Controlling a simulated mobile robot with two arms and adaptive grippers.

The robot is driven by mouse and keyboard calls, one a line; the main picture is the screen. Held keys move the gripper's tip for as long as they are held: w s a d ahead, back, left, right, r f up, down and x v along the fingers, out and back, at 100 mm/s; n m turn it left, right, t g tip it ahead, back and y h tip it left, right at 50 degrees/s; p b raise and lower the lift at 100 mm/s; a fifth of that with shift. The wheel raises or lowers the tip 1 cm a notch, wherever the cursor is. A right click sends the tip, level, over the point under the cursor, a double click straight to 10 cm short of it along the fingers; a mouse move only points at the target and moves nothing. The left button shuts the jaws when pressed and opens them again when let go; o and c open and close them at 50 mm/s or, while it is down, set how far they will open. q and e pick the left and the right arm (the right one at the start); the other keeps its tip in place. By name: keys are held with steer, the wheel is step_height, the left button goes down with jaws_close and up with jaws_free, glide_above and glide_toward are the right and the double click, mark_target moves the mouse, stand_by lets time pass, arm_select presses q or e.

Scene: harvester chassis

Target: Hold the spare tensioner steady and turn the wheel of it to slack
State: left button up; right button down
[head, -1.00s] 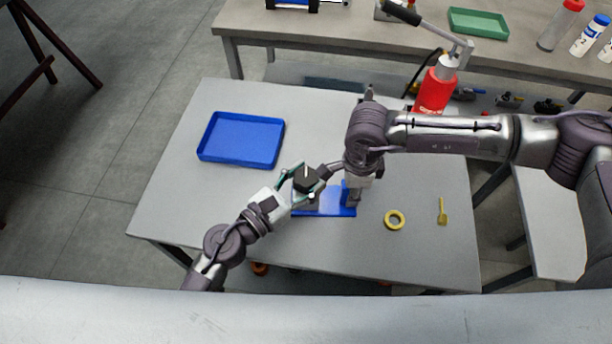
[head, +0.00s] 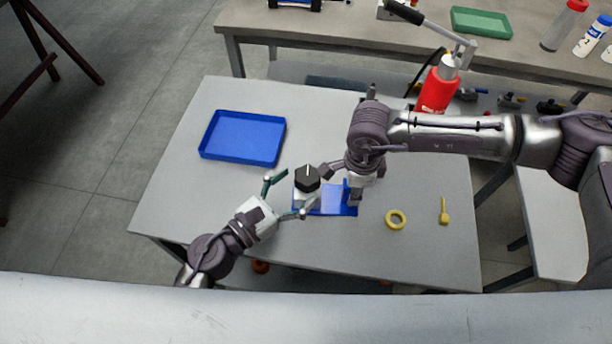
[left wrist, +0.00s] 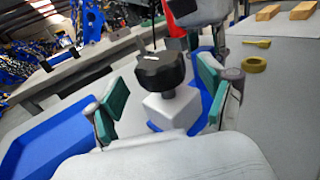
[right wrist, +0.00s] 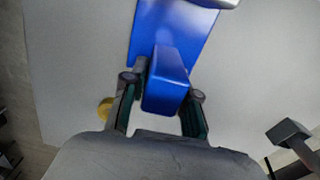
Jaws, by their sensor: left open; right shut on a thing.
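The spare tensioner has a blue base (head: 336,199) on the table, with a white block (left wrist: 172,112) and a black knobbed wheel (head: 307,179) with a white mark on top. The wheel also shows in the left wrist view (left wrist: 161,69). My left gripper (head: 284,196) is open, its fingers apart on either side of the wheel and block, set back and not touching the wheel. My right gripper (right wrist: 162,112) points down and is shut on the upright blue tab (right wrist: 166,82) of the base. Its fingertips are partly hidden by the arm in the head view.
A blue tray (head: 243,137) lies at the table's back left. A yellow ring (head: 396,219) and a yellow tool (head: 444,211) lie right of the tensioner. A red bottle-shaped body (head: 437,91) with a lever stands behind. The table's front left is clear.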

arm_select(q)
steer(key=v, duration=0.8)
steer(key=shift+s+a, duration=0.2)
steer(key=shift+s, duration=0.05)
arm_select(e)
steer(key=c, duration=0.8)
jaws_free()
steer(key=shift+r, duration=0.1)
